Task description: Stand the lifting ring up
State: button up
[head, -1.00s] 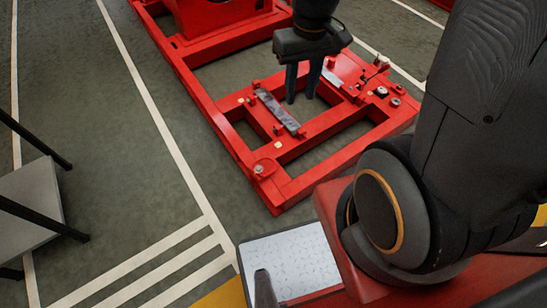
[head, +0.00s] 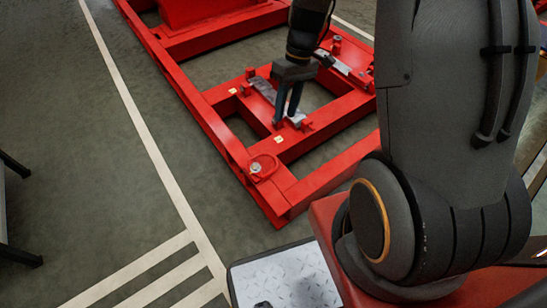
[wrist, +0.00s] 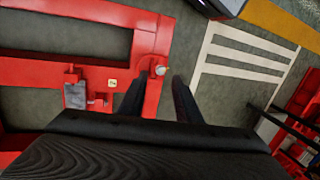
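The red lifting ring (head: 272,162) lies down at the near corner of the red base frame (head: 215,125), around a small silver bolt head (head: 255,168). In the wrist view the ring (wrist: 161,64) shows near the frame corner, ahead of my fingers and between their lines. My gripper (head: 284,119) points down over the frame, up and to the right of the ring in the head view, and apart from it. Its two fingers (wrist: 157,95) are spread with nothing between them. The ring's fine shape is too small to tell in the wrist view.
The frame has open gaps down to the floor. Green floor with white lines (head: 150,150) lies clear to the left.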

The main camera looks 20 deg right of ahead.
jog(key=n+y+b, duration=0.1)
jog(key=n+b, duration=0.1)
jog(key=b, duration=0.9)
send_near(273, 156)
jog(key=b+x, duration=0.3)
jog(key=x, duration=0.4)
jog(key=shift+w+f, duration=0.1)
jog(key=shift+f, duration=0.1)
jog(key=shift+d, duration=0.1)
grip_shut()
